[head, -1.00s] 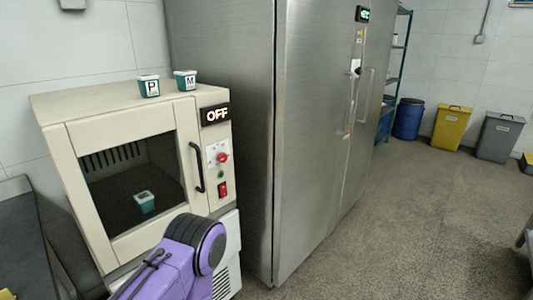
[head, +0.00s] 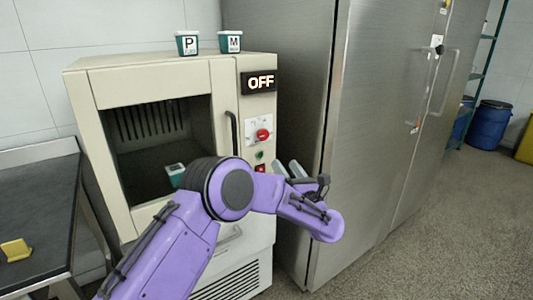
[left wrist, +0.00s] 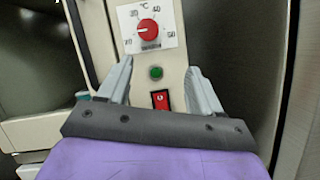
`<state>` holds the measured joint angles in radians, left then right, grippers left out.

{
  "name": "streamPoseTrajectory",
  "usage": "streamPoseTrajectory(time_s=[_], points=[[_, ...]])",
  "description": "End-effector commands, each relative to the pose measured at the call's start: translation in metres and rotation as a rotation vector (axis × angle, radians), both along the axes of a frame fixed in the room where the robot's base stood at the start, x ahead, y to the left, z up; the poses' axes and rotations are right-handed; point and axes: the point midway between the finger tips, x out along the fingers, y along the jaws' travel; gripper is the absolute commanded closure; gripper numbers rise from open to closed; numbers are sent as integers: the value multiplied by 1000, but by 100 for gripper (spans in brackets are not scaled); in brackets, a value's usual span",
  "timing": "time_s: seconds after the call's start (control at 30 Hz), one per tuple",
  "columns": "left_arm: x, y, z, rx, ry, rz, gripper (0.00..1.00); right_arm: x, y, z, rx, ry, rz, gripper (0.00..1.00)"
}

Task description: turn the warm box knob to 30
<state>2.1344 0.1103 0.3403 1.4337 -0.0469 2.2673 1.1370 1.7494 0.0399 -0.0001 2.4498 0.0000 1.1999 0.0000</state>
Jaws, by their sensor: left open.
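The warm box (head: 170,76) is a cream cabinet with a dark window, and its display (head: 258,82) reads OFF. Its red knob (head: 263,134) sits on a white dial plate on the right-hand panel. In the left wrist view, the knob (left wrist: 148,30) is at the top, with numbers around it; its exact setting is too small to tell. My left gripper (head: 288,168) is open and empty, below and right of the knob, apart from it. In the wrist view its fingers (left wrist: 160,78) stand either side of the green light and red switch. My right gripper is not in view.
A green light (left wrist: 156,73) and a red rocker switch (left wrist: 161,100) lie below the knob. Cups marked P (head: 188,43) and M (head: 230,42) stand on top; another cup (head: 175,173) is inside. A steel cabinet (head: 375,130) stands close on the right. A dark-topped table (head: 40,190) is at left.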

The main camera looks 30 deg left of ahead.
Motion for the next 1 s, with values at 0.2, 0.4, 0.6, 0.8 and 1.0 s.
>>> streamPoseTrajectory(time_s=[0.2, 0.4, 0.6, 0.8, 1.0], points=[[4, 26, 33, -76, -171, 28, 35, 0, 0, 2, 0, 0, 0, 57], [21, 65, 49, -74, -166, 28, 35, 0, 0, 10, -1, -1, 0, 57], [33, 92, 59, -72, -162, 25, 35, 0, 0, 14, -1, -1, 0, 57], [36, 97, 61, -71, -161, 24, 35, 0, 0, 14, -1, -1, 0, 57], [36, 97, 61, -71, -161, 23, 55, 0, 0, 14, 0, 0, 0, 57]])
